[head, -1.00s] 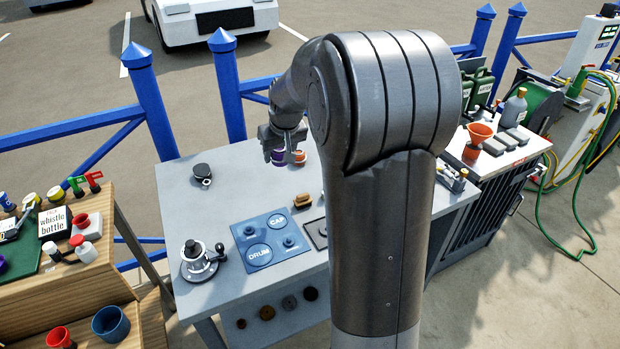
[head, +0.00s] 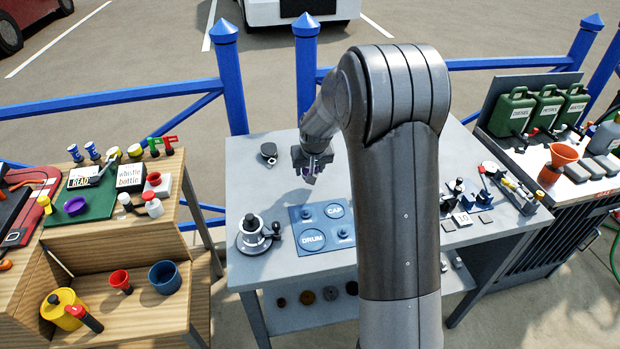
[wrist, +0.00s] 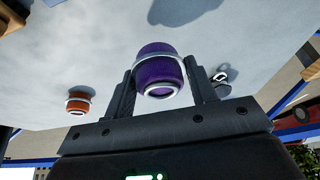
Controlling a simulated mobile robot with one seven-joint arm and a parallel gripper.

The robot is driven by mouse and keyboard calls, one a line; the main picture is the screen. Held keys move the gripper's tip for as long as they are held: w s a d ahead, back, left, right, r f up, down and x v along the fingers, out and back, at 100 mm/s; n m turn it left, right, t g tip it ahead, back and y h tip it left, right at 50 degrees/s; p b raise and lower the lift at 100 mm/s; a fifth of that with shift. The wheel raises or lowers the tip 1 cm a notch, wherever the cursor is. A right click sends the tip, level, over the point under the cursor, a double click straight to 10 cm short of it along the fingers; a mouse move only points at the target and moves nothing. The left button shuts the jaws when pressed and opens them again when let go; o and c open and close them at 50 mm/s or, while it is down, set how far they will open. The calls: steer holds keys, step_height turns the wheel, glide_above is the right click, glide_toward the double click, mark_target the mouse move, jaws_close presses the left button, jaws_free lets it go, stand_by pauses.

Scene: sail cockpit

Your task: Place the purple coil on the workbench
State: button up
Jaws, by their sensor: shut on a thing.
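The purple coil (wrist: 160,72) is a purple drum with pale bands, between the two dark fingers of my gripper (wrist: 162,88) in the wrist view. My gripper is shut on it. In the head view my gripper (head: 309,172) is over the back left part of the grey workbench (head: 236,180), and a little of the purple coil shows below the fingers. The coil appears to be above the bench top, with a shadow apart from it. An orange coil (wrist: 78,102) stands on the bench in the wrist view; in the head view my arm hides it.
A blue DRUM and CAP mat (head: 300,215), a winch (head: 254,236) and a small black part (head: 268,152) are on the bench. Small fittings (head: 460,200) stand at its right. A wooden stand (head: 90,235) with tools is at left. Bare bench top surrounds the black part.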

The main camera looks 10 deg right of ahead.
mark_target(309, 187)
steer(key=shift+w+a+f, duration=0.15)
steer(key=shift+f, duration=1.95)
steer(key=shift+f, duration=0.15)
steer(key=o, duration=1)
steer(key=shift+o, duration=0.2)
